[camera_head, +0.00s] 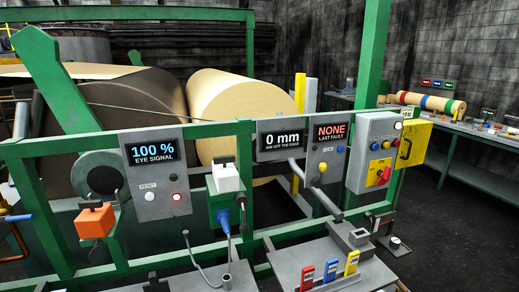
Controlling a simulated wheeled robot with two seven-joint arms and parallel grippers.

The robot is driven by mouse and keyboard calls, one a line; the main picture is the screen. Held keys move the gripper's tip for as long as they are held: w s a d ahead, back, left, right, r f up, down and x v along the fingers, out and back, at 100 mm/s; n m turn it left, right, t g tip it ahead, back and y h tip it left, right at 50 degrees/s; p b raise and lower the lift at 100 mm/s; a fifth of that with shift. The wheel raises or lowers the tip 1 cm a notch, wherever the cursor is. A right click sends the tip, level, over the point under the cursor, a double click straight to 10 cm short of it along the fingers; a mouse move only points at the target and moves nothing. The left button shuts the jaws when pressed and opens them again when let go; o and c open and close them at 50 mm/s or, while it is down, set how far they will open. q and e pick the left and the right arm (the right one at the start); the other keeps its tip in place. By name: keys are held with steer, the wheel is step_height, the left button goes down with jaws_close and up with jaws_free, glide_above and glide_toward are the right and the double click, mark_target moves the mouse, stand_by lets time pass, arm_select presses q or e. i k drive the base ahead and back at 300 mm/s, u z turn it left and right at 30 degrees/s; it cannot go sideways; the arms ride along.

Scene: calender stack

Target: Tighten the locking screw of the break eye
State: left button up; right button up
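A panel reading "100 % EYE SIGNAL" (158,168) is on the green rail at left centre, with a reset button and a lit red lamp. Right of it, a white box (226,177) sits on a green bracket with a blue plug and cable (225,238) below. An orange box (95,221) with a dark top part is on a bracket to the left. Which box is the break eye is unclear, and I cannot make out its locking screw. Neither of my grippers is in view.
A grey shelf with coloured tags (340,272) is in front.

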mark_target(96, 245)
steer(key=u, duration=1.25)
